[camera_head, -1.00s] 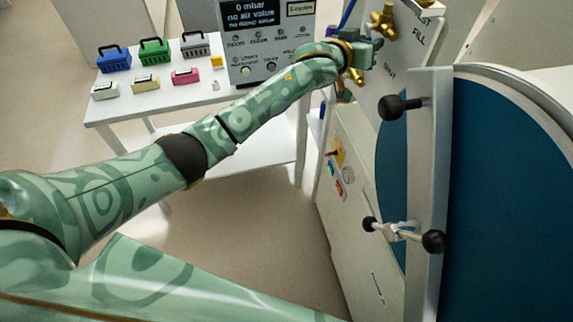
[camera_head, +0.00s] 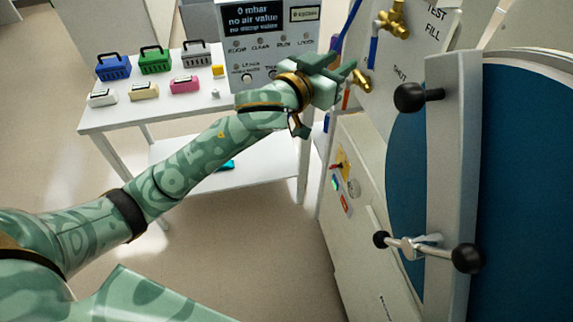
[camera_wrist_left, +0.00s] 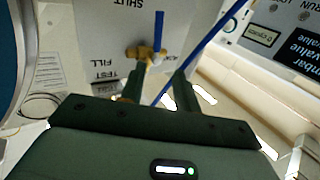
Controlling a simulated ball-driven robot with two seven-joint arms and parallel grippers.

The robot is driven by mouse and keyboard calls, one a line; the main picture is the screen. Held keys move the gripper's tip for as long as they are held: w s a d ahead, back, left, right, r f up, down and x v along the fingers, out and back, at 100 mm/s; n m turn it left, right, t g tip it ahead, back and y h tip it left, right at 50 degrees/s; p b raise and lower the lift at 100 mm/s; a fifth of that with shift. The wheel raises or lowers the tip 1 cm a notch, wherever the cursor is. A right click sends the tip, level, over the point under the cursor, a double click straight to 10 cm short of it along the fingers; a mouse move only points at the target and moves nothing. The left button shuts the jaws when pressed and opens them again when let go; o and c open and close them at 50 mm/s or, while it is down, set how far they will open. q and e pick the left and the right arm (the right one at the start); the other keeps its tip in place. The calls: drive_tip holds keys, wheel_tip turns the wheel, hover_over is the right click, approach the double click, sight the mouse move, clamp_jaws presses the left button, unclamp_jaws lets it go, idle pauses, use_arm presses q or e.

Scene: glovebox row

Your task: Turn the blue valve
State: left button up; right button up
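The blue valve is a brass fitting (camera_head: 393,20) on the white panel at the top right of the head view, with a blue lever (camera_head: 372,48) hanging down from it. In the left wrist view, which is upside down, a brass valve (camera_wrist_left: 146,53) with a blue lever (camera_wrist_left: 158,30) lies beyond the fingertips. My left gripper (camera_head: 347,75) is below and left of the blue lever, close to a lower brass valve (camera_head: 362,81); I cannot tell whether it touches that one. Its fingers (camera_wrist_left: 159,80) are apart in the wrist view, with nothing visibly gripped. My right gripper is out of view.
A blue hose (camera_head: 347,27) runs beside the panel. The round blue door (camera_head: 525,190) with black-knobbed handles (camera_head: 410,97) stands at right. A white table (camera_head: 110,118) with small coloured boxes and a control unit (camera_head: 268,45) stands behind my left arm.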

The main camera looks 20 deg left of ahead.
use_arm(q)
drive_tip(key=a+f+g+y, duration=0.1)
drive_tip(key=a+f, duration=0.2)
drive_tip(key=f, duration=0.7)
drive_tip(key=s+a+f+n+g+y+b, duration=0.1)
drive_tip(key=a+f+g+y, duration=0.1)
drive_tip(key=f, duration=0.9)
drive_tip(key=s+a+f+g+y+b, duration=0.1)
drive_tip(key=a+f, duration=0.3)
drive_tip(key=f, duration=0.7)
drive_tip(key=shift+s, duration=0.2)
